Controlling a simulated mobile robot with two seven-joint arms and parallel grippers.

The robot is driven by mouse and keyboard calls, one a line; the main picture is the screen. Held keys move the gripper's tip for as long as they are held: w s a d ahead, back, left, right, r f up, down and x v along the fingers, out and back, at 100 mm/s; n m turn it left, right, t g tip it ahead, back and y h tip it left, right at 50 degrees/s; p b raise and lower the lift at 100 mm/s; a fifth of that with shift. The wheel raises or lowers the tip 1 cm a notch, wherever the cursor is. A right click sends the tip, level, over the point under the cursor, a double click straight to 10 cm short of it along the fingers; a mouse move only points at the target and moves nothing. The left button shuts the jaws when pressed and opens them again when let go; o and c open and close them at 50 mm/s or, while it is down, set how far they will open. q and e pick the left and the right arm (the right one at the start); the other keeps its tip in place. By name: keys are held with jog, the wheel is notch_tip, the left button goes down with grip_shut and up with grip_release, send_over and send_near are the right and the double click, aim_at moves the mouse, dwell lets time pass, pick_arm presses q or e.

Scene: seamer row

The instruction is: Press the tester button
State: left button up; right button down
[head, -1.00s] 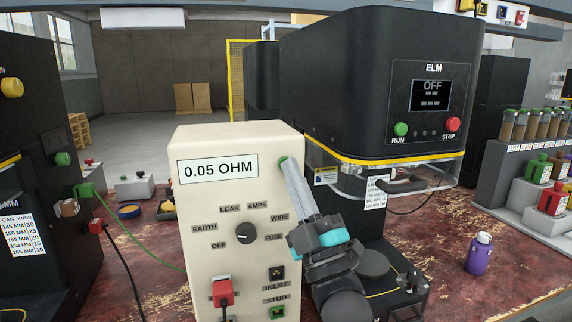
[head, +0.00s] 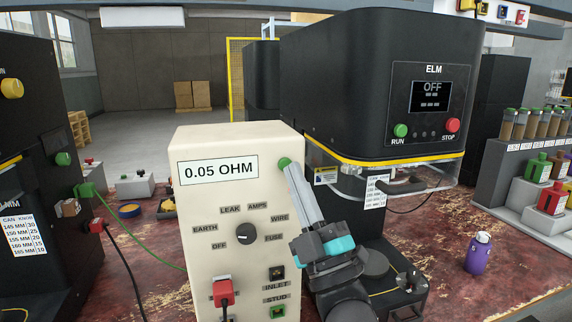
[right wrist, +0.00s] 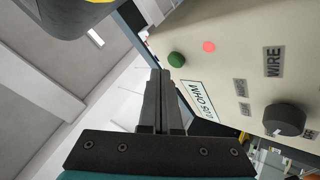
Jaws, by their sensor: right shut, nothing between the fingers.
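The cream tester (head: 215,215) stands on the bench in the head view, its display reading 0.05 OHM. Its round green button (head: 284,162) is at the upper right of the front face. My right gripper (head: 291,170) is shut and empty, its fingertips just below and right of the button, partly overlapping it in this view. In the right wrist view the green button (right wrist: 176,59) shows whole, just beyond the shut fingertips (right wrist: 160,73); I cannot tell whether they touch. A red round spot (right wrist: 209,46) is beside it. My left gripper is not in view.
The black ELM machine (head: 350,80) stands close behind on the right. A purple bottle (head: 478,253) is at the right. A green cable runs at the left.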

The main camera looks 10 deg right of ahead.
jog(key=s+p, duration=0.1)
jog(key=s, duration=0.4)
jog(key=shift+d, duration=0.1)
jog(key=shift+h, duration=0.3)
